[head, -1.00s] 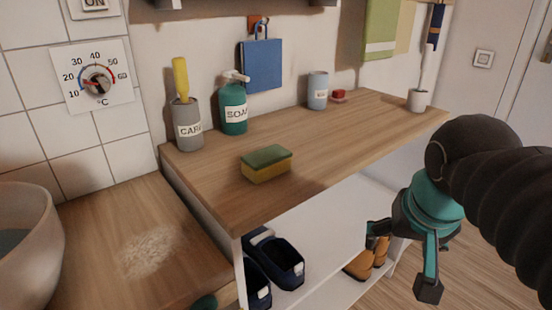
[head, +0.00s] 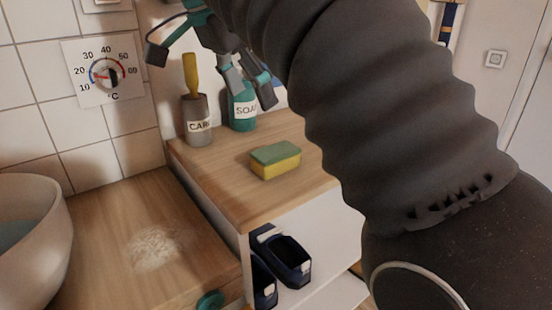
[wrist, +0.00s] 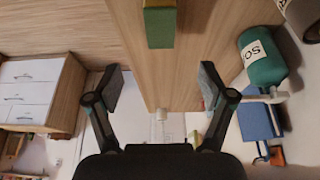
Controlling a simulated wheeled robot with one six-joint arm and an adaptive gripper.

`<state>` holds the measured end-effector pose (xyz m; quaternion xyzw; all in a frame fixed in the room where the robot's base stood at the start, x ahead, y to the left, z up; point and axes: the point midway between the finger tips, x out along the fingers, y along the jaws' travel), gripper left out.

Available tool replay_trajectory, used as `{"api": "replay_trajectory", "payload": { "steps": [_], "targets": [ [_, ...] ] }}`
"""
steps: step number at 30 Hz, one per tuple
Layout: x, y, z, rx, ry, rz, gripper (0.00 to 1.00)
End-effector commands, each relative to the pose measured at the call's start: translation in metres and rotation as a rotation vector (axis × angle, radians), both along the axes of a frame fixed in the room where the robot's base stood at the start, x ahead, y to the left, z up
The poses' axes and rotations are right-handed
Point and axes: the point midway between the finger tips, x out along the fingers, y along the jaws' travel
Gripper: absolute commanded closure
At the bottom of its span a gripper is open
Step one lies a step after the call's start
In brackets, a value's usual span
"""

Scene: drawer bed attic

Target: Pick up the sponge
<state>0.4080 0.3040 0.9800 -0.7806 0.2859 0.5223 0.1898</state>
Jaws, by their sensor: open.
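The sponge (head: 275,160), green on top and yellow below, lies on the wooden shelf top (head: 235,200), near its front edge. It also shows at the top centre of the wrist view (wrist: 160,24). My gripper (head: 210,72) is open and empty, above the shelf's back part. In the head view it overlaps the soap bottle. In the wrist view my gripper's spread fingers (wrist: 161,88) show bare wood between them, with the sponge beyond the tips. My gripper is apart from the sponge.
A teal soap bottle (head: 243,108) and a grey cup labelled CARE (head: 197,125) stand behind the sponge. A bowl (head: 30,235) is on the lower counter at left. Dark blue shoes (head: 285,255) sit below the shelf top. My arm hides the shelf's right part.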

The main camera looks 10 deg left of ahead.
Motion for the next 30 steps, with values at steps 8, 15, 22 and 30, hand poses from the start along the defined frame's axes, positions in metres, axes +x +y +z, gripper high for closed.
{"api": "replay_trajectory", "payload": {
  "steps": [8, 15, 22, 30],
  "targets": [
    [0.010, -0.009, -0.040, -0.001, -0.001, -0.010, 0.19],
    [0.021, -0.018, -0.072, 0.000, -0.002, -0.008, 0.19],
    [0.025, -0.020, -0.083, 0.001, -0.002, -0.007, 0.19],
    [0.036, -0.029, -0.117, 0.001, -0.002, -0.007, 0.19]
  ]
}}
